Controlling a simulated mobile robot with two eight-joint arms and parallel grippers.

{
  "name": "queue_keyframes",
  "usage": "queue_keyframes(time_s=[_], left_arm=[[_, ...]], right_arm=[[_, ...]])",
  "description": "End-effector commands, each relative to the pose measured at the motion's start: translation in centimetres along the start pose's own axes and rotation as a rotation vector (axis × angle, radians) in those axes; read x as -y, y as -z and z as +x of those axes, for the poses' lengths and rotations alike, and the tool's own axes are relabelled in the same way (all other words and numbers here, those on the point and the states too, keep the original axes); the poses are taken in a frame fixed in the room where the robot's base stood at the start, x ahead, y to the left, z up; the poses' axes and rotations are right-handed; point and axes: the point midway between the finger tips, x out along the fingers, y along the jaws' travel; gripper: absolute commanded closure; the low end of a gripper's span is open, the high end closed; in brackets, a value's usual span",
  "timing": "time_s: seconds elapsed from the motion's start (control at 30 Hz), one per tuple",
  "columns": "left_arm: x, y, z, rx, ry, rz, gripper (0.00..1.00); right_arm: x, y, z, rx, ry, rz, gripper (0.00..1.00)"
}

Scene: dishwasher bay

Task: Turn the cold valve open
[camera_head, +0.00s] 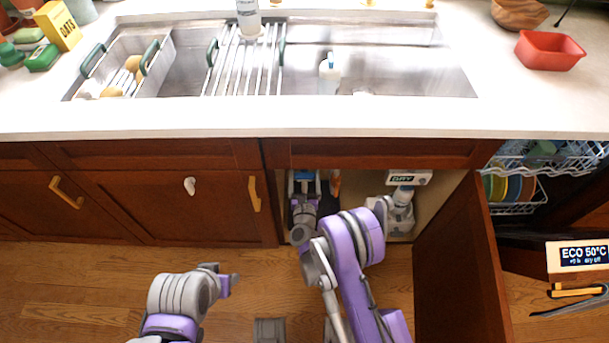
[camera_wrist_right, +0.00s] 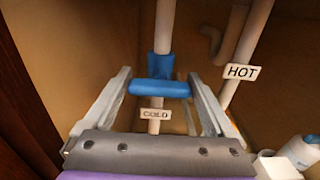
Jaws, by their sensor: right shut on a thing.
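The cold valve shows in the right wrist view as a blue bar handle (camera_wrist_right: 160,89) on a pale vertical pipe, with a COLD tag (camera_wrist_right: 155,114) below it. The handle lies crosswise in the picture. My right gripper (camera_wrist_right: 160,85) has one finger at each end of this handle and is shut on it. In the head view my right arm reaches into the open cabinet under the sink, and the right gripper (camera_head: 303,180) is at the blue part there. My left gripper (camera_head: 228,284) is in front of the closed cabinet doors, away from the valve; its jaws are unclear.
A pipe with a HOT tag (camera_wrist_right: 241,72) stands right of the cold pipe. A grey and white object (camera_head: 400,215) stands in the cabinet's right side. The open cabinet door (camera_head: 460,255) is right of my arm, beside the open dishwasher rack (camera_head: 515,208). Floor (camera_head: 70,295) is clear at left.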

Motion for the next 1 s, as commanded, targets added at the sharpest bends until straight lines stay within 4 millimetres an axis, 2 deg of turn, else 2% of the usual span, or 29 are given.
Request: queue_keyframes(time_s=[0.37,1.0], left_arm=[[0.0,-0.3,1.2,0.004,0.000,0.000,0.50],[0.0,-1.3,5.0,0.015,0.000,0.000,0.50]], right_arm=[[0.0,0.2,0.1,-0.001,0.001,-0.118,0.66],[-0.3,0.3,0.1,0.000,0.001,-0.698,0.66]])
